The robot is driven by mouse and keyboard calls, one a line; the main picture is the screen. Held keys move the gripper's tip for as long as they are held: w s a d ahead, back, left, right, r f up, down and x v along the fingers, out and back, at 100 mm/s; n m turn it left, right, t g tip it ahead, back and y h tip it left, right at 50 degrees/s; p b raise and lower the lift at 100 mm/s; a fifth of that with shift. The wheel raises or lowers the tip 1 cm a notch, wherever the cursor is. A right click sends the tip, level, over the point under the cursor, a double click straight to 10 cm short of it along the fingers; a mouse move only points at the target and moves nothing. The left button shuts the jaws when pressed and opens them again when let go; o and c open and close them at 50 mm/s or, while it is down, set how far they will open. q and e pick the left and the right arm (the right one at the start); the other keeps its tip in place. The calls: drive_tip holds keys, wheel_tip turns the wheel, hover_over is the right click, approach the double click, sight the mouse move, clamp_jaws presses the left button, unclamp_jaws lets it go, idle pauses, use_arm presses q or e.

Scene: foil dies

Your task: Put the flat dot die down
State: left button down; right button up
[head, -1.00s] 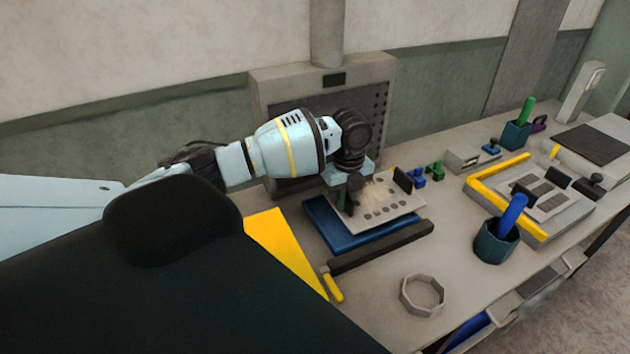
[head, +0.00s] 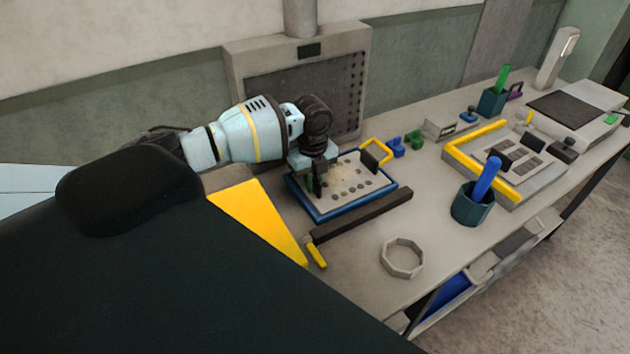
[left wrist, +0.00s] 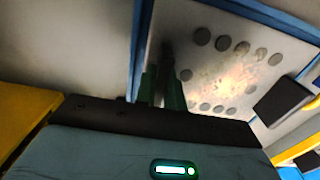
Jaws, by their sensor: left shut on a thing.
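The flat dot die (head: 352,193) is a pale plate with rows of grey round dots and a dark upright grip block (head: 370,160) at its right end. It lies level within the rim of a blue tray (head: 345,212). My left gripper (head: 317,184) is shut on the die's left end, from above. In the left wrist view the die (left wrist: 225,72) fills the upper right, with the blue rim (left wrist: 272,14) along its edges. The green fingers (left wrist: 162,88) are at its near left part. Whether the die rests fully on the tray floor is hidden. My right gripper is out of view.
A dark bar (head: 362,216) with a yellow end lies along the tray's front. A grey ring (head: 402,258) and a teal cup (head: 472,205) stand to the right. A yellow-edged fixture (head: 520,165) is further right. A grey press-like frame (head: 300,90) stands behind.

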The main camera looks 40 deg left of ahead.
use_arm(q)
drive_tip(key=shift+s+a, duration=0.1)
drive_tip(key=shift+a, duration=0.15)
drive_tip(key=c, duration=1.5)
unclamp_jaws()
drive_tip(key=shift+f, duration=0.1)
wheel_tip(320, 180, up, 12)
drive_tip(key=shift+r, duration=0.2)
